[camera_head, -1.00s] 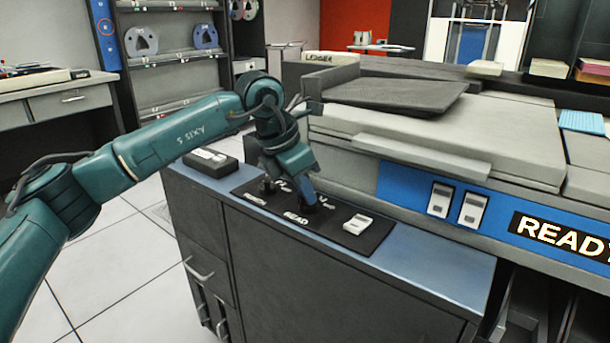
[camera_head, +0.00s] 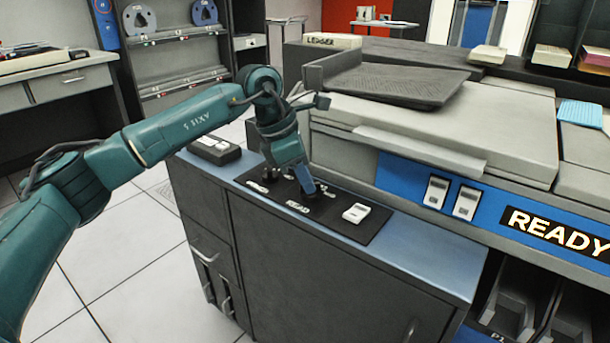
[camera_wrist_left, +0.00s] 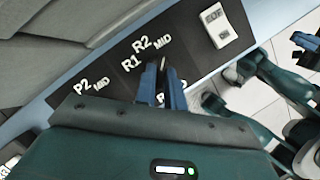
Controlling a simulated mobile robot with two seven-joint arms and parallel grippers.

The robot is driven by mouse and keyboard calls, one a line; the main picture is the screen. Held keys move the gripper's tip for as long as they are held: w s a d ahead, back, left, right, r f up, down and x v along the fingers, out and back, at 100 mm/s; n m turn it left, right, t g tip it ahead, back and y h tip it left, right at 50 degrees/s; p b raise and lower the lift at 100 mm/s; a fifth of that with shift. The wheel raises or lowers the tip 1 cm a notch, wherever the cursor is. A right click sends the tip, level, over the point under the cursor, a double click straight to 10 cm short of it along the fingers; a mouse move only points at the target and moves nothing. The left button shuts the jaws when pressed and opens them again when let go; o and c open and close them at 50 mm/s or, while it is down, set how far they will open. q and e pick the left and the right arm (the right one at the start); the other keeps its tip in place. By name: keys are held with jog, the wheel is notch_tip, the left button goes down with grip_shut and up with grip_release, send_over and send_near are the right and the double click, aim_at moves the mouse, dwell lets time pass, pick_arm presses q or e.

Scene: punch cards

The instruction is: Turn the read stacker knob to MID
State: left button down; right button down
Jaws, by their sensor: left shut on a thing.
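The read stacker knob is mostly hidden between the fingers of my left gripper (camera_head: 308,188), beside the READ label (camera_head: 298,207) on the dark control panel (camera_head: 330,222). The left gripper is shut on this knob from above. In the left wrist view, the two blue fingers (camera_wrist_left: 163,88) stand on either side of it, near the R1, R2 and MID marks (camera_wrist_left: 150,50). The knob's pointing direction cannot be made out. A teal arm of mine shows at the right of that view, with what looks like my right gripper (camera_wrist_left: 306,42) at the edge.
A second dark knob (camera_head: 268,173) stands just left on the same panel; P2 and MID marks (camera_wrist_left: 90,87) show in the wrist view. A white rocker switch (camera_head: 356,213) sits to the right. The grey machine (camera_head: 440,125) rises behind the panel. A small switch box (camera_head: 213,150) lies left.

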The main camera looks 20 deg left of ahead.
pick_arm(q)
jog(key=c, duration=1.5)
grip_release()
jog(key=shift+p+v, duration=1.5)
jog(key=shift+v, duration=5.1)
pick_arm(e)
jog(key=shift+s+d+f+m+g+h, duration=0.1)
jog(key=shift+d+m+g+h, duration=0.2)
jog(key=shift+g, duration=0.2)
jog(key=shift+s+d+m+g+h, duration=0.1)
jog(key=shift+d+m+g+h, duration=0.1)
jog(key=shift+g+h, duration=0.25)
pick_arm(q)
jog(key=shift+r, duration=0.1)
